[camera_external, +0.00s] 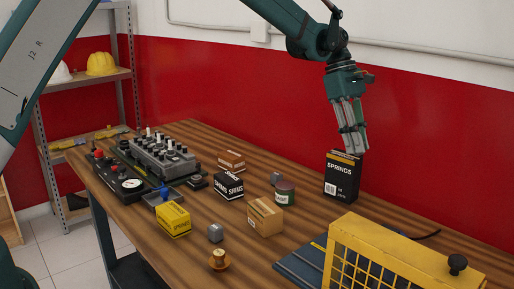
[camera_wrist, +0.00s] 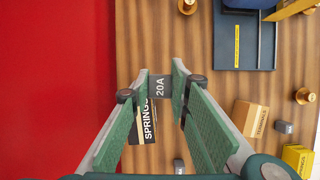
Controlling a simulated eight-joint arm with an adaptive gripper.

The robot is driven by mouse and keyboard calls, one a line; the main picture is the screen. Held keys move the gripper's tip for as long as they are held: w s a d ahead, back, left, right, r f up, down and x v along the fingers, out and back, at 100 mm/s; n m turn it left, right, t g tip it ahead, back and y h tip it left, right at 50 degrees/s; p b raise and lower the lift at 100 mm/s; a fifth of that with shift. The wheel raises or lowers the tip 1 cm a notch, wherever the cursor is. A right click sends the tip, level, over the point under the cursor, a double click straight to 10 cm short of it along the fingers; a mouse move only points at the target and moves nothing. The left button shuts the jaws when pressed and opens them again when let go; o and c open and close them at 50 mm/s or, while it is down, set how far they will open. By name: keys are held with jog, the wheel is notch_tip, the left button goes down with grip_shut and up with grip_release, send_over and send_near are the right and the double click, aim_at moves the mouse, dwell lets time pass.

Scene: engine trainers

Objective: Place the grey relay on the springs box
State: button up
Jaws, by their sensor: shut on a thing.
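My gripper (camera_external: 352,143) is above the black springs box (camera_external: 342,183) in the external view, with its fingertips close over the box top. In the wrist view, my gripper (camera_wrist: 153,85) is shut on a dark grey relay (camera_wrist: 160,88) marked 20A between the fingertips. The springs box (camera_wrist: 147,124) shows just below the relay in that view, partly covered by the left finger. The box stands upright on the table near the red wall. I cannot tell whether the relay touches the box top.
Two small grey blocks (camera_external: 216,233) (camera_external: 276,180) lie on the wooden table. A yellow cage (camera_external: 390,262) stands in front.

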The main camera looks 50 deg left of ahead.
jog(key=w+a+r+p, duration=0.2)
jog(key=w+a+r, duration=0.2)
jog(key=a+r, duration=0.2)
jog(key=shift+a+r+p, duration=0.35)
jog(key=shift+a+r, duration=0.05)
jog(key=shift+r, duration=0.2)
jog(key=shift+f, duration=0.1)
send_over(350, 156)
jog(key=a, duration=0.2)
jog(key=shift+d+f, duration=0.15)
jog(key=shift+f, duration=2.85)
jog(key=shift+f+p, duration=0.35)
jog(key=shift+f, duration=1.55)
jog(key=shift+f, duration=0.2)
jog(key=o, duration=0.9)
jog(key=shift+c, duration=0.2)
